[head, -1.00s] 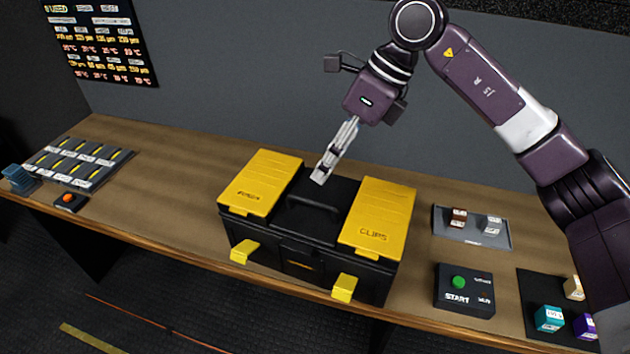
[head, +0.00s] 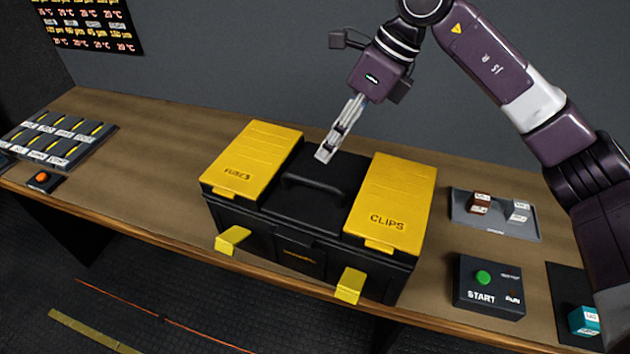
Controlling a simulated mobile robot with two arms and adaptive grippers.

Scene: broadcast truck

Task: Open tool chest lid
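The black tool chest (head: 290,242) stands on the wooden bench with its lid (head: 318,171) down. Two yellow organiser covers, one marked FUSES (head: 252,160) and one marked CLIPS (head: 392,205), lie on top, with a black carry handle (head: 313,189) between them. Two yellow latches, left (head: 232,239) and right (head: 350,285), stick out from the chest's front. My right gripper (head: 324,155) hangs over the back middle of the lid, pointing down. Its fingers look close together with nothing visible between them; whether it touches the lid is unclear. My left gripper is not in view.
A black START box (head: 490,286) with a green button and a grey tray (head: 496,226) with small blocks stand right of the chest. A labelled panel (head: 58,142) and an orange-button box (head: 44,181) lie far left. Bench (head: 150,151) between is clear.

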